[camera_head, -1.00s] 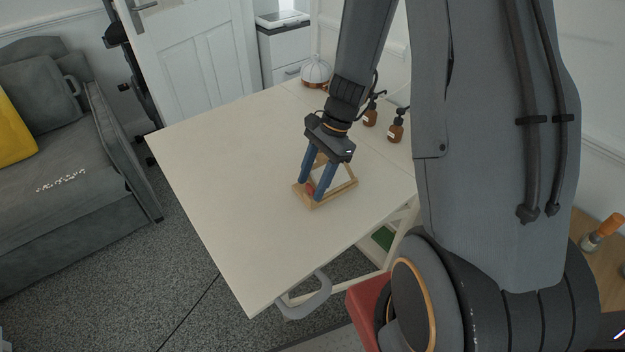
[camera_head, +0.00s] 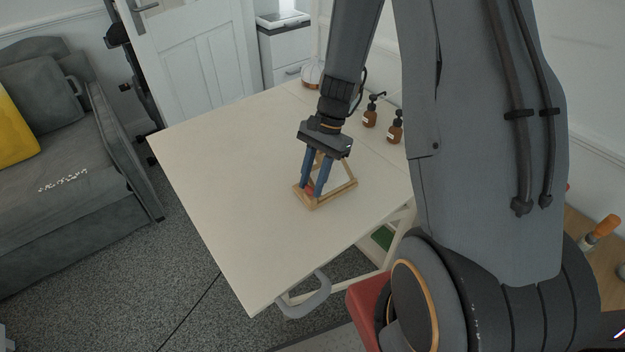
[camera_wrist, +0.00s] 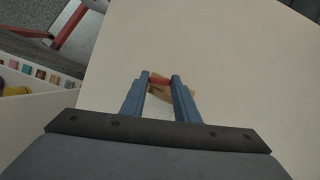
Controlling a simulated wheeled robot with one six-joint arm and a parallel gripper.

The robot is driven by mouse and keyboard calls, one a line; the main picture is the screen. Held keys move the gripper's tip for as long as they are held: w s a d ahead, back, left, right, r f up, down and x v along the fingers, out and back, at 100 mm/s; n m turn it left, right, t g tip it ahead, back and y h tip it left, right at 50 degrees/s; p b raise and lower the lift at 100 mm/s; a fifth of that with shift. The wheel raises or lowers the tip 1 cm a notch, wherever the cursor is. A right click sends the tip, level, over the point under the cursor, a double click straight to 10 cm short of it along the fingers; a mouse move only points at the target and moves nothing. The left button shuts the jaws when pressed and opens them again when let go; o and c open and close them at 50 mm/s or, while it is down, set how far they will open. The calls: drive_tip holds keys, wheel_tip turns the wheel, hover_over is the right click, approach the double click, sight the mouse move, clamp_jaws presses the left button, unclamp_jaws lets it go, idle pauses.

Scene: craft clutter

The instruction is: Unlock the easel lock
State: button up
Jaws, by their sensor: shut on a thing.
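A small wooden easel (camera_head: 337,194) stands on the white table. In the head view my gripper (camera_head: 313,191) reaches down over its front left part, with its blue fingers around a small red part (camera_head: 309,188), which I take to be the easel lock. In the wrist view the red lock (camera_wrist: 161,81) spans between the fingertips of my gripper (camera_wrist: 160,80), and a piece of the wooden easel (camera_wrist: 183,92) shows just beyond. The gripper is shut on the red lock. The fingers hide part of the lock and the easel frame.
The white table (camera_head: 225,190) is clear to the left and front of the easel. Two brown pump bottles (camera_head: 370,116) stand behind it to the right. A white domed object (camera_head: 312,74) sits at the back edge. A red seat (camera_head: 367,306) is below the near side.

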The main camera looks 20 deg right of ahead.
drive_tip(key=n+g+h, duration=0.1)
drive_tip(key=n, duration=0.2)
drive_tip(key=shift+w+a+n+p, duration=0.1)
drive_tip(key=shift+w+n+p, duration=0.05)
drive_tip(key=shift+n+p, duration=0.25)
drive_tip(key=n+g+h, duration=0.1)
drive_tip(key=n, duration=0.2)
drive_tip(key=shift+a+n, duration=0.15)
drive_tip(key=shift+n, duration=0.15)
drive_tip(key=n+h, duration=0.1)
drive_tip(key=n, duration=0.2)
drive_tip(key=shift+w+a+n+h+p, duration=0.1)
drive_tip(key=shift+n+h+p, duration=0.2)
drive_tip(key=shift+p, duration=0.1)
drive_tip(key=shift+a+n+h, duration=0.1)
drive_tip(key=shift+n+h, duration=0.6)
drive_tip(key=shift+n, duration=1.1)
drive_tip(key=o, duration=1)
drive_tip(key=shift+o, duration=0.2)
